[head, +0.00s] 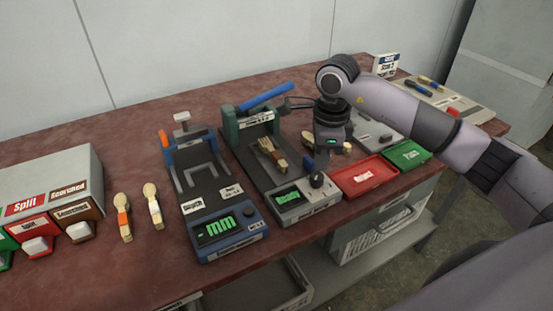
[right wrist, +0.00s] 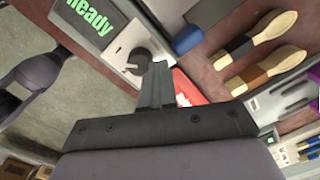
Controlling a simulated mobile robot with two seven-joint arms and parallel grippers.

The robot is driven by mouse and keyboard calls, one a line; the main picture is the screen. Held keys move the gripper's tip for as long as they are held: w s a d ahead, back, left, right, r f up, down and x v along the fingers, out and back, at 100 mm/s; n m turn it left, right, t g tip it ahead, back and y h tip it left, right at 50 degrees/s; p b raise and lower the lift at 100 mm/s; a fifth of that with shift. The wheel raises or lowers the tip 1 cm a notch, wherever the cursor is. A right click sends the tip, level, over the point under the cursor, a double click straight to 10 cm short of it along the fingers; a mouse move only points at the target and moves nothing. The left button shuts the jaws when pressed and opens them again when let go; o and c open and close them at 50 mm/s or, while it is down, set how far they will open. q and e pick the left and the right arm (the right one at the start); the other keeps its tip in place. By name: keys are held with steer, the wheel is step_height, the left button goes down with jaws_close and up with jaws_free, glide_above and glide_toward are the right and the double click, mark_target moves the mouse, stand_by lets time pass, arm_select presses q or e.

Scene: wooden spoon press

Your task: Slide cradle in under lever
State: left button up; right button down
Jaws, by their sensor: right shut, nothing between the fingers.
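The press with the green frame (head: 252,125) has a blue lever (head: 266,96) tilted up to the right. A wooden spoon (head: 268,152) lies on its dark bed, in front of the frame; the cradle under it is hard to make out. My right gripper (head: 322,168) is shut and empty, pointing down near the console's dark knob (head: 317,180). In the right wrist view its fingers (right wrist: 158,84) are together beside the knob (right wrist: 140,62). My left gripper is not in view.
The console screen (head: 287,196) reads "Ready". A red tray (head: 350,188) and a green tray (head: 407,155) lie to the right. A grey sorting box (head: 50,170) stands at far left.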

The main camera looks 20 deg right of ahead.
steer(key=shift+s+f+g, duration=0.2)
steer(key=shift+s+f, duration=0.15)
steer(key=shift+f, duration=0.25)
steer(key=shift+s+f+g, duration=0.2)
steer(key=shift+s+f, duration=0.15)
steer(key=shift+f, duration=0.25)
steer(key=shift+w+r+p, duration=0.1)
steer(key=shift+r+p, duration=0.85)
steer(key=shift+r, duration=0.1)
step_height(320, 180, up, 2)
steer(key=shift+d+r+p, duration=0.15)
steer(key=shift+r+p, duration=0.05)
steer(key=shift+p, duration=0.55)
step_height(320, 180, up, 3)
steer(key=shift+f+p, duration=0.1)
steer(key=shift+p, duration=0.75)
